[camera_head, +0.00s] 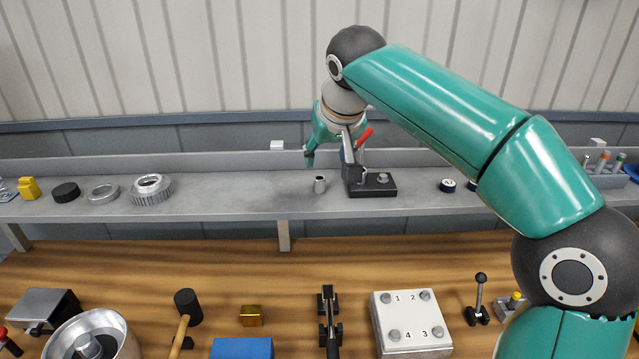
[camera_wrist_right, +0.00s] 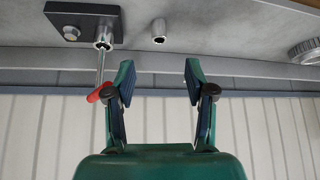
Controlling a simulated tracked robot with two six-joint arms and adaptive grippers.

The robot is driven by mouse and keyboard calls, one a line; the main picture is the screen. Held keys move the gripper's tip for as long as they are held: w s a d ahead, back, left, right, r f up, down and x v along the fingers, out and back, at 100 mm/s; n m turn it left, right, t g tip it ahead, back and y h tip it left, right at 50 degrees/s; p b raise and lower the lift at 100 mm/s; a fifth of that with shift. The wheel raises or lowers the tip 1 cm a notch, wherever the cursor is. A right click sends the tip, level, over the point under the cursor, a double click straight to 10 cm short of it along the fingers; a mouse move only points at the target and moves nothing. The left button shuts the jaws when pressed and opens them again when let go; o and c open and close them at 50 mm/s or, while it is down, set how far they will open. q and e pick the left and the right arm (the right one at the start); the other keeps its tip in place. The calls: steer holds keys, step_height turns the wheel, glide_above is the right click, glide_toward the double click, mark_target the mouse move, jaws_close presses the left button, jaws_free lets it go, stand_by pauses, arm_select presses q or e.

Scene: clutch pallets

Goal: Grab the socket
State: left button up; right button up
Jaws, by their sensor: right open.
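A small grey metal cylinder, likely the socket (camera_head: 319,185), stands upright on the grey shelf, left of a black block (camera_head: 380,186). In the right wrist view the socket (camera_wrist_right: 159,31) shows a dark hole in its end and lies beyond the fingertips, roughly midway between them sideways. My right gripper (camera_head: 328,160) is above and near the socket, its fingers apart. In the wrist view the open gripper (camera_wrist_right: 159,72) has nothing between its fingers. My left gripper is not in view.
A red-handled tool (camera_head: 364,138) with a metal shaft rises by the black block, close to one right finger. A toothed ring (camera_head: 151,190) sits farther left on the shelf (camera_head: 240,200). A mallet (camera_head: 186,309) and a numbered plate (camera_head: 411,318) lie on the wooden bench.

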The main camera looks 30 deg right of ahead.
mark_target(320, 179)
steer(key=x, duration=0.6)
steer(key=shift+f, duration=0.1)
steer(key=p+x, duration=0.2)
steer(key=x, duration=0.2)
steer(key=shift+w+d+f, duration=0.1)
steer(key=shift+w+d, duration=0.15)
steer(key=shift+w, duration=0.1)
steer(key=shift+w+f, duration=0.1)
steer(key=shift+f, duration=0.2)
steer(key=shift+r, duration=0.1)
jaws_close()
